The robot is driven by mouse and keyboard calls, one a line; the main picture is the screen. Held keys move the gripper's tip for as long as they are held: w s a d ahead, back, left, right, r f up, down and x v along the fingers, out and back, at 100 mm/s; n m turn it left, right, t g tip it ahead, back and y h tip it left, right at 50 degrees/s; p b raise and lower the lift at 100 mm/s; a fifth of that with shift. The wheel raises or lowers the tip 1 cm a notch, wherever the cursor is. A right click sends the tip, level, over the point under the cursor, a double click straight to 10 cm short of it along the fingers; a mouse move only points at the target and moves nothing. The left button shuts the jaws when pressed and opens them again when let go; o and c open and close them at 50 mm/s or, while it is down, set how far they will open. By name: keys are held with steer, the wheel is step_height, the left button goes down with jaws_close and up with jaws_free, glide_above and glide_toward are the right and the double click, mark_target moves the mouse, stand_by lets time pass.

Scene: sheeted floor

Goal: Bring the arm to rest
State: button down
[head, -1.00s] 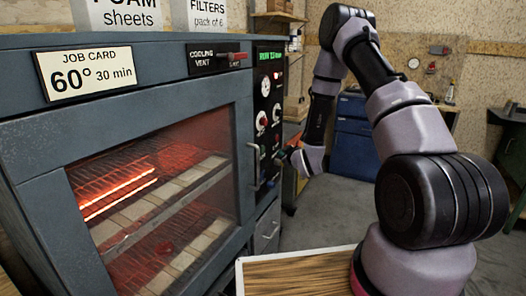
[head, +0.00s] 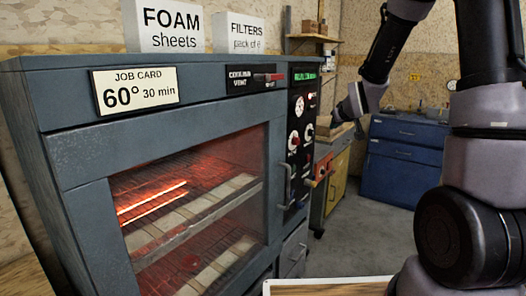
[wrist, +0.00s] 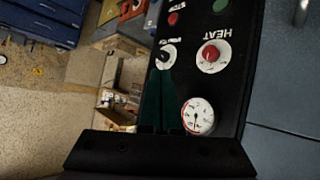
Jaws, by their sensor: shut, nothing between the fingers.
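My arm reaches down from the top right in the head view, with its lower links bent and its end beyond the oven's right side. My gripper (head: 338,112) shows there small and partly dark, apart from the control panel (head: 302,120). In the wrist view, the gripper's dark body lies along the bottom edge and its dark green fingers (wrist: 158,85) stand together, shut and empty. The panel's red HEAT knob (wrist: 210,56) and white dial (wrist: 198,116) show to the right of the fingers.
The grey oven (head: 85,150) fills the left, its window glowing red over racks of pale pieces. A job card (head: 135,90) is on its front; a FOAM box (head: 168,26) and FILTERS box (head: 240,33) stand on top. Blue drawers (head: 402,165) stand behind, with open floor before them.

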steer(key=s+d+r+m+g, duration=0.1)
steer(key=s+r+m, duration=0.1)
steer(key=s+r, duration=0.5)
steer(key=s+r+m+g, duration=0.15)
steer(key=s+r, duration=0.25)
steer(key=s, duration=0.5)
steer(key=s+a+r+m+g+y, duration=0.1)
steer(key=s+r+m, duration=0.2)
steer(key=s, duration=1.4)
steer(key=shift+a+r+g, duration=0.15)
steer(key=shift+a+g, duration=0.05)
steer(key=shift+g, duration=0.15)
